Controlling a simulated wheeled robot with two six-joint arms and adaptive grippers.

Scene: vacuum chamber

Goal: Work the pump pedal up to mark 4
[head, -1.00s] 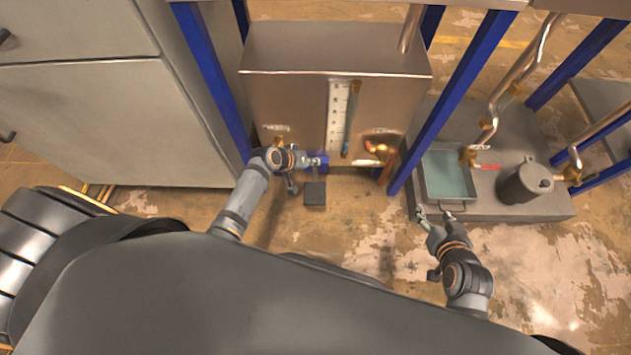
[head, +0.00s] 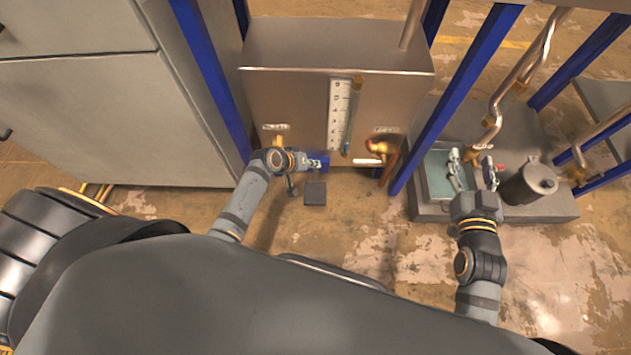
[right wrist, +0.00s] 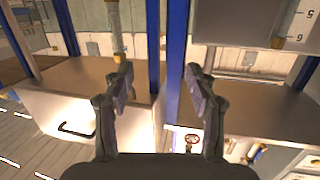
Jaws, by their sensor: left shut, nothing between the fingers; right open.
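A dark square plate (head: 315,193), which looks like the pump pedal, sits low in front of the metal tank (head: 290,95). The tank carries a white scale (head: 339,115) with a slim tube; some blue shows low in the tube, but the mark it stands at is too small to read. My left gripper (head: 318,162) is shut and empty beside a small blue block at the tank's foot, behind the plate. My right gripper (head: 472,165) is open over the tray; its two empty fingers also show in the right wrist view (right wrist: 160,82).
A brass valve (head: 380,147) is at the tank's lower right. The shallow tray (head: 432,190) and a lidded grey pot (head: 530,182) stand on a grey slab. Blue posts (head: 455,100) flank the tank.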

